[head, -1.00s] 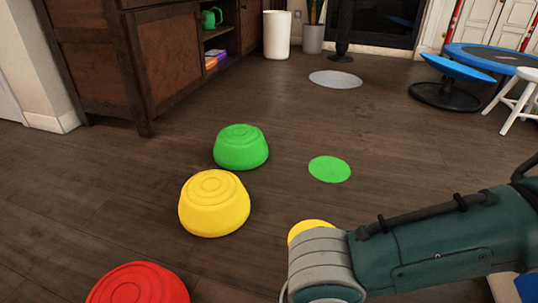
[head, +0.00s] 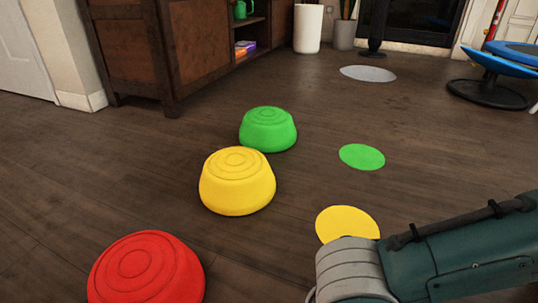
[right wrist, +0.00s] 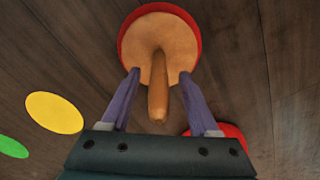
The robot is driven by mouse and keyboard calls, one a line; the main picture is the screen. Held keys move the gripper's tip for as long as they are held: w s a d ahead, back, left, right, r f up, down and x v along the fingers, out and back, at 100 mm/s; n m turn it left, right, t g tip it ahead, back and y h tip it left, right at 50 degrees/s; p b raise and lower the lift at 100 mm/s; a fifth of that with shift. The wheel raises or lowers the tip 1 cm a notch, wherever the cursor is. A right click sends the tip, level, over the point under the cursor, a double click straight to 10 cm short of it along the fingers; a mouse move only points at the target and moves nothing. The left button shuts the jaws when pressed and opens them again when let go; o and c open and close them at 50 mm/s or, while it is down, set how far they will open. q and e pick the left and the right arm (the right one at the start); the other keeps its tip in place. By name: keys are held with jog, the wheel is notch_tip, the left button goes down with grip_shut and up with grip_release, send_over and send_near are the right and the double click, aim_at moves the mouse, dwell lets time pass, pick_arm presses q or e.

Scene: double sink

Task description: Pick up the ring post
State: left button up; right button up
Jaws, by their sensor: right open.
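The ring post (right wrist: 158,92) shows in the right wrist view as a tan wooden peg on a round, tan base with a red rim (right wrist: 197,22). My right gripper (right wrist: 160,74) is open, with one purple finger on each side of the peg. The peg is between the fingers in the picture; I cannot tell how deep it is or whether they touch it. In the head view my right arm comes in at the lower right, and its gripper and the post are out of sight. My left gripper is in neither view.
Red (head: 147,270), yellow (head: 237,182) and green (head: 268,130) domed stones stand on the wooden floor. Flat yellow (head: 346,222), green (head: 362,157) and grey (head: 368,73) discs lie to their right. A wooden cabinet (head: 150,50) stands behind. A red thing (right wrist: 232,133) is partly hidden behind my gripper.

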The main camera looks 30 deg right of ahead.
jog(key=shift+d+f, duration=0.1)
jog(key=shift+f, duration=0.2)
grip_shut()
dwell(1.2)
